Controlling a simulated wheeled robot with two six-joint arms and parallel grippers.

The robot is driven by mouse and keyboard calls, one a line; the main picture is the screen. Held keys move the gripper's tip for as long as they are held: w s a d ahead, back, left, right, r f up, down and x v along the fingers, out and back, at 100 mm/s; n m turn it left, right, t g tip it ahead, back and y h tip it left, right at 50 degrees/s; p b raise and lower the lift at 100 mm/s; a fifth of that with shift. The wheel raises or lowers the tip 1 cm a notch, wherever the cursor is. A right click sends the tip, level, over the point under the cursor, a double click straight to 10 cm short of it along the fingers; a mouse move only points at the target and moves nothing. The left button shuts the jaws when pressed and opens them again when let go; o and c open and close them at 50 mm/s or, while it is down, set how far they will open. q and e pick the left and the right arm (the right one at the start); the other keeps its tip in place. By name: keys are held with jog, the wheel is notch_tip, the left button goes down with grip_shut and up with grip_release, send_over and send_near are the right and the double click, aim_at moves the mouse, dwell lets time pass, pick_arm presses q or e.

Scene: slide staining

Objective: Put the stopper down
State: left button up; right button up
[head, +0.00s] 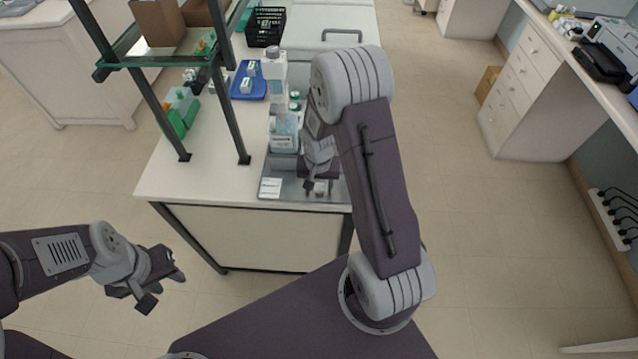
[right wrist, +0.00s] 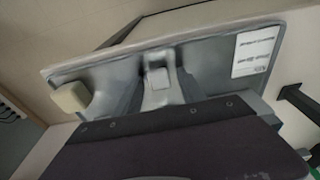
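My right gripper (head: 318,184) points down just above the grey metal tray (head: 343,194) at the table's front edge. A small pale block (head: 320,187), possibly the stopper, shows at its fingertips. A beige block (right wrist: 71,97) shows left of the fingers in the right wrist view, over the tray (right wrist: 207,62). I cannot tell whether it is gripped or resting, nor how far the fingers are apart. My left gripper (head: 163,289) is open and empty, over the floor left of the table.
A white label card (head: 270,187) lies on the tray's left end; it also shows in the right wrist view (right wrist: 255,51). A blue tray (head: 250,82) and a glass shelf (head: 150,57) are further back. Floor to the right is clear.

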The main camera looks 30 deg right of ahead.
jog(key=shift+r, duration=0.1)
jog(key=shift+r, duration=0.3)
notch_tip(320, 180, up, 12)
jog(key=s+a+f+p, duration=0.1)
jog(key=s, duration=0.1)
jog(key=s+a+n+y, duration=0.1)
jog(key=s+a+n, duration=0.5)
jog(key=s, duration=0.4)
jog(key=shift+s+a+f, duration=0.25)
jog(key=shift+s+f, duration=0.05)
jog(key=shift+s, duration=0.1)
dwell(0.6)
